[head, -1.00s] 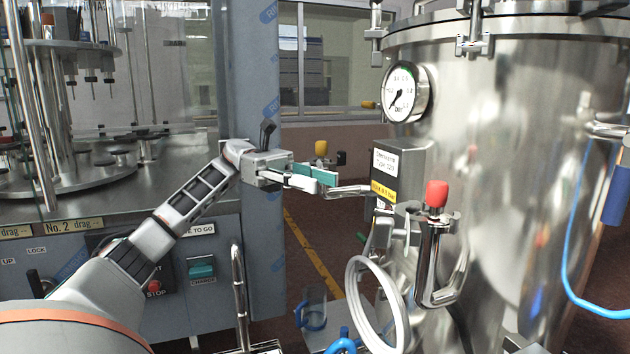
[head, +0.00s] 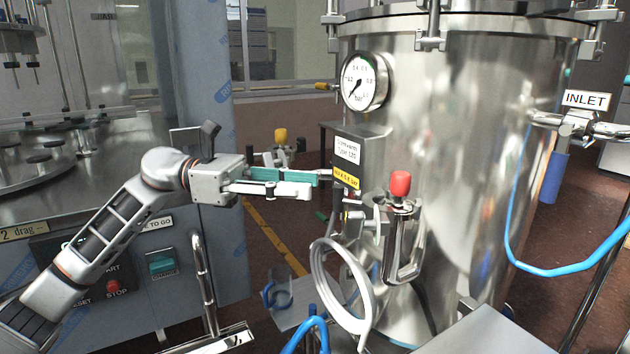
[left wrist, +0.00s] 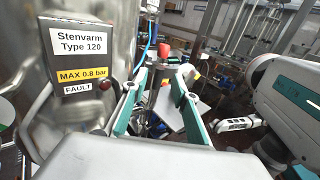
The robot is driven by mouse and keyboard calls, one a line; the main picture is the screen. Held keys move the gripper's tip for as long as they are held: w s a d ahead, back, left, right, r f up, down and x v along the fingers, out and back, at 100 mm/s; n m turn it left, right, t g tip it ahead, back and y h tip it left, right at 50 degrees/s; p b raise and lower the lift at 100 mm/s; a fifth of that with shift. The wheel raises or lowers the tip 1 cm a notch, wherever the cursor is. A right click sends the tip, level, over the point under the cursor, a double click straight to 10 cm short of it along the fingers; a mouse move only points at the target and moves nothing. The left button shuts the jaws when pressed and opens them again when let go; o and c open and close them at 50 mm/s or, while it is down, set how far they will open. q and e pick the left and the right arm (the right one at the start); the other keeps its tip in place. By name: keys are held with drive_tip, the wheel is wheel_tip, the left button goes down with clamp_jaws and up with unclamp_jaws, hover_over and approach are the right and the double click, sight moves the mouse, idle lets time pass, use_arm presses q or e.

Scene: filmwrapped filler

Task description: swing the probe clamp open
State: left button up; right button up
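The steel vessel (head: 465,170) carries a grey box (head: 362,150) labelled "Stenvarm Type 120", which also shows in the left wrist view (left wrist: 80,70). Below and right of it is a fitting with a red cap (head: 400,184) and a bent steel pipe (head: 408,265). A small metal fitting (head: 372,222) sits under the box; I cannot tell which part is the probe clamp. My left gripper (head: 315,181) is just left of the box. In the left wrist view its fingers (left wrist: 155,105) are apart with nothing clearly between them. My right gripper is not seen.
A white hose loop (head: 338,300) hangs below the box. A pressure gauge (head: 362,80) is above it. A blue hose (head: 560,268) hangs at right. A grey cabinet (head: 175,235) with buttons stands at left, behind my left arm.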

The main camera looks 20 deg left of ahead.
sight(340, 187)
use_arm(q)
drive_tip(key=shift+w+d+p, duration=0.2)
drive_tip(key=shift+d, duration=0.95)
drive_tip(key=shift+w+d+p, duration=0.15)
drive_tip(key=shift+w+d, duration=0.1)
drive_tip(key=shift+d, duration=0.9)
drive_tip(key=shift+w+d+p, duration=0.2)
drive_tip(key=shift+d, duration=0.95)
clamp_jaws()
